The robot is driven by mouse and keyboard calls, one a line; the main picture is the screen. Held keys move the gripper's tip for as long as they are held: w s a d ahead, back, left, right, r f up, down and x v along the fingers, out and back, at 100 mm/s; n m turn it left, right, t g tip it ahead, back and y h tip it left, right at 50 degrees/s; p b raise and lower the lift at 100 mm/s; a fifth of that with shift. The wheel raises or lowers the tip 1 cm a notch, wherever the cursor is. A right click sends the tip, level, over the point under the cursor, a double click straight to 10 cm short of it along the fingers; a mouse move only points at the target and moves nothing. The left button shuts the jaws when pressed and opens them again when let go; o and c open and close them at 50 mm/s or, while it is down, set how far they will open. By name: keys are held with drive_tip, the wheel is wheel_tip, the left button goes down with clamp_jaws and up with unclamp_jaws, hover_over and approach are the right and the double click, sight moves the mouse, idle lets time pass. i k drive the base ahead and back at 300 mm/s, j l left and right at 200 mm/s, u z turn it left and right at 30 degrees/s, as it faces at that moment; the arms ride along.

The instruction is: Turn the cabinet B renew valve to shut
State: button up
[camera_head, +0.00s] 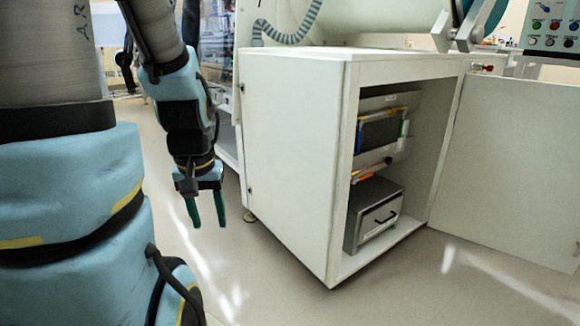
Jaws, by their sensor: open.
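My gripper (207,212) hangs at the left of the head view, pointing down. Its two dark green fingers are apart with nothing between them. It is in front of the left side of a white cabinet (290,150). A small red knob-like part (488,68) sits on a short fitting at the cabinet's top right, far from my gripper. I cannot tell whether it is the renew valve or how it is turned. No cabinet B label is readable.
The cabinet's door (510,165) stands open to the right. Inside are a grey drawer box (375,218) and shelved equipment (380,132). A control panel (552,28) is at upper right, a ribbed hose (290,38) above. The floor (420,290) in front is clear.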

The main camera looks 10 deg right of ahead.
sight(353, 181)
drive_tip(key=l+u, duration=0.4)
drive_tip(key=k+l+u, duration=0.2)
drive_tip(key=l+u, duration=0.2)
drive_tip(key=k+l+u, duration=0.15)
drive_tip(key=l+u, duration=0.2)
drive_tip(key=k+l+u, duration=0.25)
drive_tip(key=u, duration=0.15)
drive_tip(key=k+l+u, duration=0.25)
drive_tip(key=u, duration=0.15)
drive_tip(key=k+l+u, duration=0.1)
drive_tip(key=k+l, duration=0.2)
drive_tip(key=k, duration=0.2)
drive_tip(key=k+l, duration=0.25)
drive_tip(key=k, duration=0.2)
drive_tip(key=k+l+u, duration=0.15)
drive_tip(key=k, duration=0.35)
drive_tip(key=k+l, duration=0.3)
drive_tip(key=k, duration=0.2)
drive_tip(key=u, duration=0.05)
